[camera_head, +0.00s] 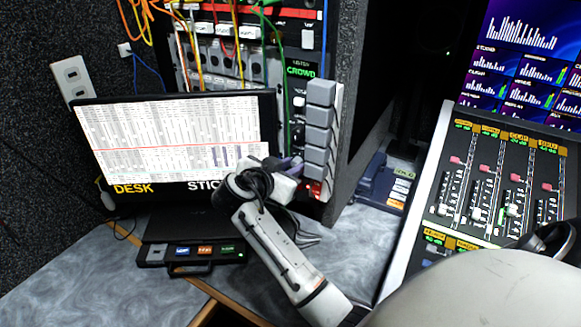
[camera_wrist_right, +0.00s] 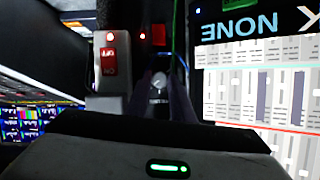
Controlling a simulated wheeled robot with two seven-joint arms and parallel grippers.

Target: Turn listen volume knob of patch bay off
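The patch bay (camera_head: 240,45) stands at the back in the head view, with coloured cables across it and a "LISTEN" and "CROWD" strip on its right side. My right gripper (camera_head: 293,165) reaches to the lower part of that strip and hides what is directly in front of it. In the right wrist view, a small round silver knob (camera_wrist_right: 158,82) with a label beside it shows between the dark fingers of my right gripper (camera_wrist_right: 161,92). The fingers are apart, one on each side of the knob; I cannot tell whether they touch it. My left gripper is out of view.
A column of grey blocks (camera_head: 320,125) and a red lit switch (camera_wrist_right: 109,58) are close to the gripper. A mixing desk (camera_head: 490,185) is on the right. Bare grey desktop (camera_head: 80,265) is at lower left.

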